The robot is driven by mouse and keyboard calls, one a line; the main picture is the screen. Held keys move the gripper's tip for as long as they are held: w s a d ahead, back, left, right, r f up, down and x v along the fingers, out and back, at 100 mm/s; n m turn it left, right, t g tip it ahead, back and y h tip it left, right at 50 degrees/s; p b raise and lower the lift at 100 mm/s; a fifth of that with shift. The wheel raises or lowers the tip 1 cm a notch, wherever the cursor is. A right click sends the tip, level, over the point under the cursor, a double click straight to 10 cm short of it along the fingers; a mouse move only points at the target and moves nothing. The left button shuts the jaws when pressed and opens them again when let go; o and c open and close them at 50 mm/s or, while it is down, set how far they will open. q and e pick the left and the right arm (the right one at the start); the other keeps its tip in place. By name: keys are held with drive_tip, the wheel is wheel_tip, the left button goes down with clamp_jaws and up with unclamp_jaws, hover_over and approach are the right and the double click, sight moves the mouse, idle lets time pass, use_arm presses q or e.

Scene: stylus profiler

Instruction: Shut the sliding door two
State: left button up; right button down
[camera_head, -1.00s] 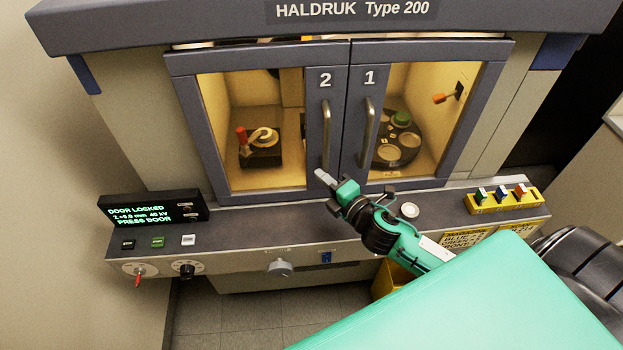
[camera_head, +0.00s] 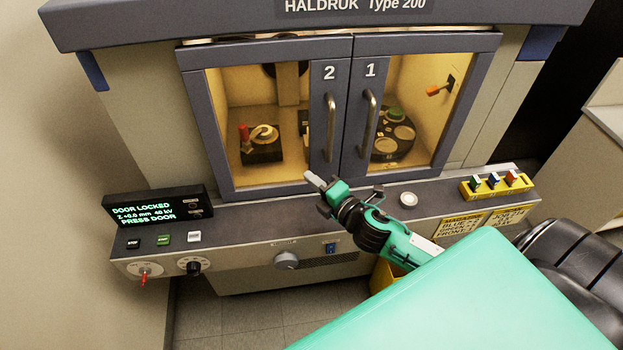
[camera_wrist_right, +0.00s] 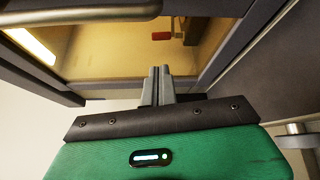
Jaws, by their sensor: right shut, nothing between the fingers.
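Sliding door two (camera_head: 266,125) is the left glazed door of the cabinet, with a grey frame, the number 2 and a vertical bar handle (camera_head: 330,128). Its right edge meets door one (camera_head: 362,135), with no gap that I can see. My right gripper (camera_head: 311,177) is shut and empty, just in front of the lower part of door two's frame, below and left of its handle. In the right wrist view the fingers (camera_wrist_right: 157,86) are together, with the glass and a handle bar beyond them. My left gripper is not in view.
A display (camera_head: 157,209) reading "DOOR LOCKED" and "PRESS DOOR" stands on the console left. Buttons sit below it (camera_head: 163,239). A knob (camera_head: 286,260) is on the front panel.

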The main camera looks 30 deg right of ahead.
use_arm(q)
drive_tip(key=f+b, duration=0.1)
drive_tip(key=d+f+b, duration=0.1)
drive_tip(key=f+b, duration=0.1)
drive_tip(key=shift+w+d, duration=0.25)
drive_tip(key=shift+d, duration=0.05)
use_arm(e)
drive_tip(key=d+v, duration=0.1)
drive_tip(key=v, duration=0.7)
drive_tip(key=shift+d+f, duration=0.15)
drive_tip(key=shift+f, duration=0.1)
drive_tip(key=shift+s, duration=0.1)
